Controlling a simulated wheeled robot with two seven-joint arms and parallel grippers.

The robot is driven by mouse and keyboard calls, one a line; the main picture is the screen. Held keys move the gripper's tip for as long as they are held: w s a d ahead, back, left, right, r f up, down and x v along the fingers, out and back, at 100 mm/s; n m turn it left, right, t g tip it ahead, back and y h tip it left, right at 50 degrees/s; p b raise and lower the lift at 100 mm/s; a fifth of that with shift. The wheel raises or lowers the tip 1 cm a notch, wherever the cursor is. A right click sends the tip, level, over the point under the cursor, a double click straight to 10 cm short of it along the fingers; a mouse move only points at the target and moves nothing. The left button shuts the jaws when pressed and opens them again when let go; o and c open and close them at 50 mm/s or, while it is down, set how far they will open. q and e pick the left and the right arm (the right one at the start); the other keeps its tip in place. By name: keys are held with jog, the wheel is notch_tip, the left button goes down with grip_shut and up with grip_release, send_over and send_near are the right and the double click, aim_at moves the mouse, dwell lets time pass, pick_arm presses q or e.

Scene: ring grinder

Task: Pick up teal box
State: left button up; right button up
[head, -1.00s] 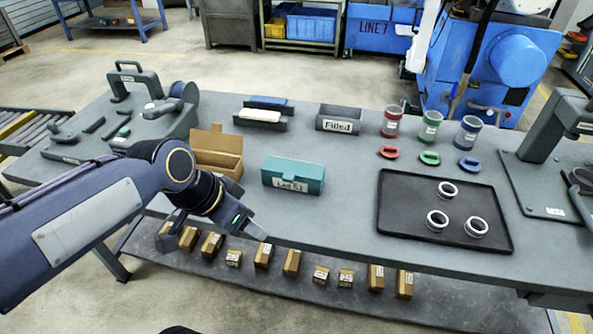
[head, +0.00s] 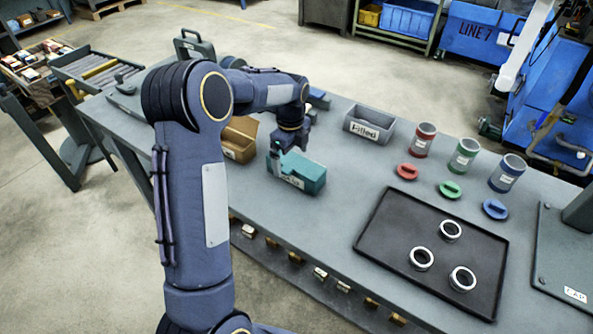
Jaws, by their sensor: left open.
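The teal box (head: 304,174) sits on the grey table, with a white label on its front face. My left arm reaches over the table from the left, and my left gripper (head: 281,163) points down at the left end of the teal box. The gripper is open, with its fingers close around or beside that end; contact cannot be made out. My right gripper is not in view.
An open cardboard box (head: 239,142) stands just left of the teal box. A grey bin marked Filled (head: 369,125) is behind it. A black tray (head: 378,236) with three rings lies to the right, with colored cups and lids behind it.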

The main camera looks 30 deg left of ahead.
aim_at(293, 164)
pick_arm(q)
jog(key=f, duration=0.3)
jog(key=f+p, duration=0.1)
jog(key=f, duration=0.1)
jog(key=shift+s+d, duration=0.1)
jog(key=shift+d, duration=0.2)
jog(key=c, duration=1)
jog(key=shift+o, duration=0.2)
jog(key=shift+r, duration=0.1)
